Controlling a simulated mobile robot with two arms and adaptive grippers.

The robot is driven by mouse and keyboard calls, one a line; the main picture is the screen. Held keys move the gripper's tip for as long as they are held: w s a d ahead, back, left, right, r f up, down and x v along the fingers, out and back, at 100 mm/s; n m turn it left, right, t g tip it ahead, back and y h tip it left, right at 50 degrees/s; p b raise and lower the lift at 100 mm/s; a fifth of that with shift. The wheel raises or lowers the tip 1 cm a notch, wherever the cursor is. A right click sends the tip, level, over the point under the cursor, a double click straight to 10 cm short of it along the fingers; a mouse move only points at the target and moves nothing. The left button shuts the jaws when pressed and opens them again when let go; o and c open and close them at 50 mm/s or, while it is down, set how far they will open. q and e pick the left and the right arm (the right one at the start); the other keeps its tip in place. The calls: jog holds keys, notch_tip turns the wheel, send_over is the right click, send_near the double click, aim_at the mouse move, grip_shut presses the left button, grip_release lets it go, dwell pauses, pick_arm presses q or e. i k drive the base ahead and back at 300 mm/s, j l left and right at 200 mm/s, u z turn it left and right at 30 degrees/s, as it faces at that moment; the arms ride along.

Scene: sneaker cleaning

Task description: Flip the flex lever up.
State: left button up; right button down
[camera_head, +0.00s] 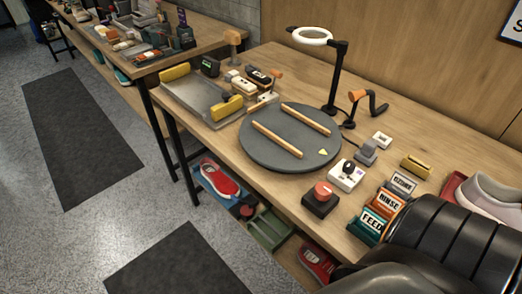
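Three label blocks stand at the bench's right front: a grey one (403,184) that seems to read OZONE, an orange one (388,203) reading RINSE, and a teal one (371,222) whose small word may be FLEX, but I cannot read it surely. Whether any of them is tilted up or down is too small to tell. A black crank-like lever with an orange end (357,96) stands farther back, beside the lamp. My black arm covers the lower right corner, close to the teal and orange blocks. Neither gripper shows.
A round grey turntable (264,138) with two wooden bars fills the bench middle. A red-button box (321,199), a white knob box (346,175) and a yellow block (416,166) sit near the labels. A ring lamp (336,75) rises behind.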

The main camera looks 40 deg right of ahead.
aim_at(234, 198)
jog(key=j+z, duration=0.2)
jog(key=z, duration=0.25)
jog(key=k+j+z, duration=0.1)
jog(key=z, duration=0.35)
jog(key=k+j+z, duration=0.1)
jog(key=z, duration=0.35)
jog(key=k, duration=0.05)
